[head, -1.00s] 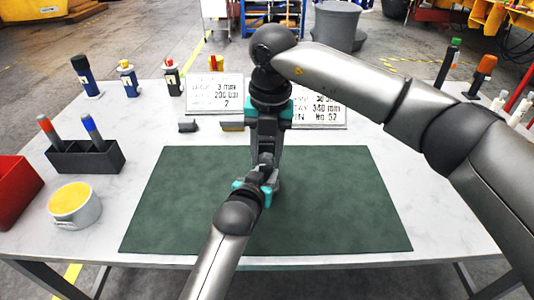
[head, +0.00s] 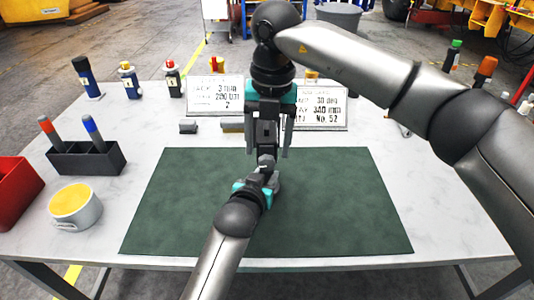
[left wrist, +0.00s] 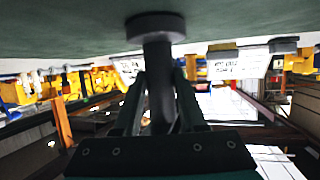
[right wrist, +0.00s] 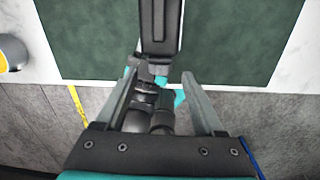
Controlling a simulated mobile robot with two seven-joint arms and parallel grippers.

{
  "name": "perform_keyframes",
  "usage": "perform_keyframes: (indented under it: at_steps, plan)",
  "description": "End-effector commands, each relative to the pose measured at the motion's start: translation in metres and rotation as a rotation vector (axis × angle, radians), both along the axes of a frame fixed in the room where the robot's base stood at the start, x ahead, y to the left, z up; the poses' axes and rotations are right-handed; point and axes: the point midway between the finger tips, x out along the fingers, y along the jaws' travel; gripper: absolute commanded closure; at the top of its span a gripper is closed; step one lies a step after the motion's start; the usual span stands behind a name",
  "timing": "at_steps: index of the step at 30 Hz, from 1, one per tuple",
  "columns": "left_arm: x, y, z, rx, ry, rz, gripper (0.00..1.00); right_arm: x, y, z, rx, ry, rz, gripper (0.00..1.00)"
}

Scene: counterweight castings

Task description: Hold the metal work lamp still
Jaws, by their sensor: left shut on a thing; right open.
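The metal work lamp (head: 267,133) is dark and stands upright on the green mat (head: 340,200). My left gripper (head: 265,180) is shut on its stem (left wrist: 160,85), just above the round base (left wrist: 155,27), as the left wrist view shows. The base seems to rest on the mat. My right gripper hides the lamp's top in the head view.
Two printed plates (head: 216,93) (head: 322,108) stand behind the mat. A black holder with markers (head: 85,160), a yellow-topped tin (head: 76,207) and a red bin (head: 15,185) are at left. Several bottles line the back edge. The mat is clear on both sides of the lamp.

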Motion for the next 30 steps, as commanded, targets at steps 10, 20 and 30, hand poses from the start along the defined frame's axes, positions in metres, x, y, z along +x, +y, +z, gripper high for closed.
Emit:
perform_keyframes:
  at_steps: [10,20,30]
  plan:
    - [0.001,-0.001,0.003,-0.003,-0.009,-0.001,1.0,-0.001,-0.003,0.071,0.0,-0.002,-0.001,0.29]
    - [0.001,-0.001,0.003,-0.003,-0.009,-0.001,1.0,-0.002,-0.004,0.086,0.0,0.001,0.0,0.29]
    - [0.001,0.0,0.003,-0.002,-0.008,0.0,0.48,-0.002,-0.004,0.086,0.0,0.001,0.0,0.29]
